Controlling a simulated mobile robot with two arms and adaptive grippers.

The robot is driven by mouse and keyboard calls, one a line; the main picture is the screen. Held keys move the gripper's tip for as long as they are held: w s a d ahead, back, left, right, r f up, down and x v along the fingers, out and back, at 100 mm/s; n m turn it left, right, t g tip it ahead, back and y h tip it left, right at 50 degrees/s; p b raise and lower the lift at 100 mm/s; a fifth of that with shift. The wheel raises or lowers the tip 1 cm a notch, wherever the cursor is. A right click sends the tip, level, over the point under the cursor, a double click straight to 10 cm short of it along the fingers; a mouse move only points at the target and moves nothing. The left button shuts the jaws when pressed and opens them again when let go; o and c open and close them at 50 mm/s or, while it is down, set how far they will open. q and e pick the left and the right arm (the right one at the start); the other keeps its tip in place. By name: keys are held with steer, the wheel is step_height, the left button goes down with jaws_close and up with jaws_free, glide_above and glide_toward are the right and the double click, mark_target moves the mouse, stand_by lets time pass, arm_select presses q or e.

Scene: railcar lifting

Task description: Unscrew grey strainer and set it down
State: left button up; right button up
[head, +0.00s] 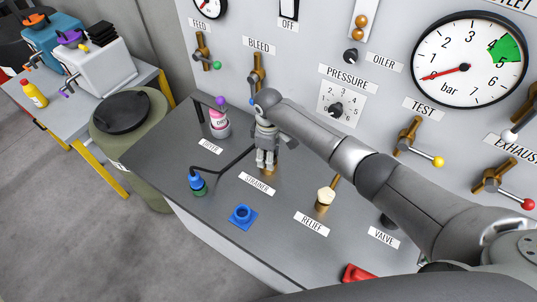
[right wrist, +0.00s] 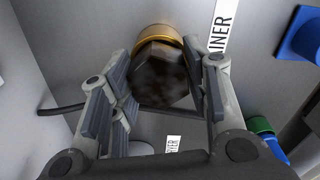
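The strainer (right wrist: 160,78) is a dark grey, worn hex-shaped cap on a brass collar (right wrist: 158,35). It stands on the dark panel top behind the STRAINER label (head: 257,184). My right gripper (head: 266,165) points down over it, and in the head view hides most of it, with only brass (head: 269,173) showing below. In the right wrist view, the fingers of my right gripper (right wrist: 165,75) are apart, one on either side of the cap. A small gap seems to show beside the cap; contact is not clear. My left gripper is not in view.
A pink-and-grey dryer bottle (head: 219,122) stands at the back left. A green-and-blue fitting (head: 198,184) with a black hose, a blue square socket (head: 242,217) and a cream relief knob (head: 326,196) stand nearby. Bare panel top lies around the labels. A gauge wall rises behind.

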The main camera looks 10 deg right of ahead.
steer(key=c, duration=0.5)
steer(key=shift+o, duration=0.2)
steer(key=n, duration=0.5)
steer(key=shift+n, duration=0.4)
steer(key=n+b, duration=0.1)
steer(key=n, duration=0.8)
steer(key=shift+r+b, duration=0.1)
steer(key=shift+b, duration=0.25)
steer(key=o, duration=0.8)
